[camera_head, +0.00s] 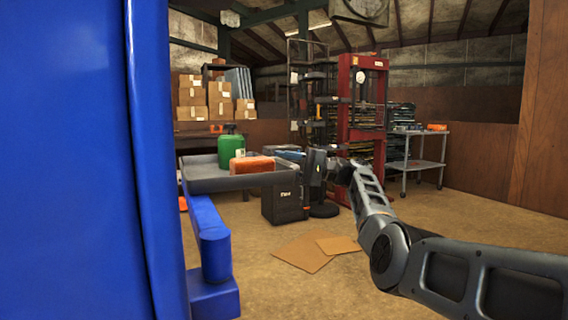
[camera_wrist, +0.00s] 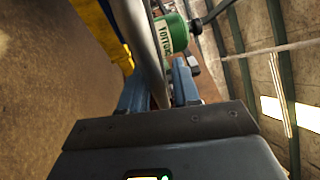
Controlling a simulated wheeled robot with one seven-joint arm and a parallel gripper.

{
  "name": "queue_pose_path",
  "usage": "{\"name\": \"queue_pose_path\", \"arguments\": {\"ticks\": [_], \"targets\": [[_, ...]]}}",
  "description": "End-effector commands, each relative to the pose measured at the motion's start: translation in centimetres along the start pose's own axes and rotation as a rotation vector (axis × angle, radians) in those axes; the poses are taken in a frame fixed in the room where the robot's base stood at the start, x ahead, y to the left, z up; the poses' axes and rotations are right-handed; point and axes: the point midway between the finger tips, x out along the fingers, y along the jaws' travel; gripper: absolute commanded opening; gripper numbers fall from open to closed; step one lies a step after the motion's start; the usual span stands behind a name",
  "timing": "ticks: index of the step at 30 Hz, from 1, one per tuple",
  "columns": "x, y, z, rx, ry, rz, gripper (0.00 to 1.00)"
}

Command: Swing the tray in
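The tray (camera_head: 215,182) is a shallow dark grey tray beside a blue bracket (camera_head: 212,240) at the left. A green container (camera_head: 231,150) and an orange-red box (camera_head: 252,164) show on or behind it. My gripper (camera_head: 308,168) is at the tray's right end, partly hidden by my own wrist. In the wrist view, a grey bar, which looks like the tray's rim (camera_wrist: 150,55), runs between my two fingers (camera_wrist: 160,88). The fingers stand apart on either side of it. Whether both press on it is not clear. The green container (camera_wrist: 170,34) is just beyond.
A large blue panel (camera_head: 65,160) fills the left side. Cardboard sheets (camera_head: 305,252) lie on the floor. A red press frame (camera_head: 362,110) and a grey cart (camera_head: 415,163) stand farther back. The front floor is mostly clear.

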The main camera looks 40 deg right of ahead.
Motion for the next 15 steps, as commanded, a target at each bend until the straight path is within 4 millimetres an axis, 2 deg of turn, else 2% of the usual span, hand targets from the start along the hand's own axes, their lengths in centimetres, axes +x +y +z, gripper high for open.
{"name": "queue_pose_path", "arguments": {"ticks": [1, 7, 15], "targets": [[0.6, 0.8, 0.2, 0.009, -0.011, 0.011, 0.42], [0.1, 0.8, 0.2, 0.011, -0.012, 0.011, 0.42], [-4.3, 0.3, 0.0, 0.006, -0.003, 0.004, 0.42]]}}
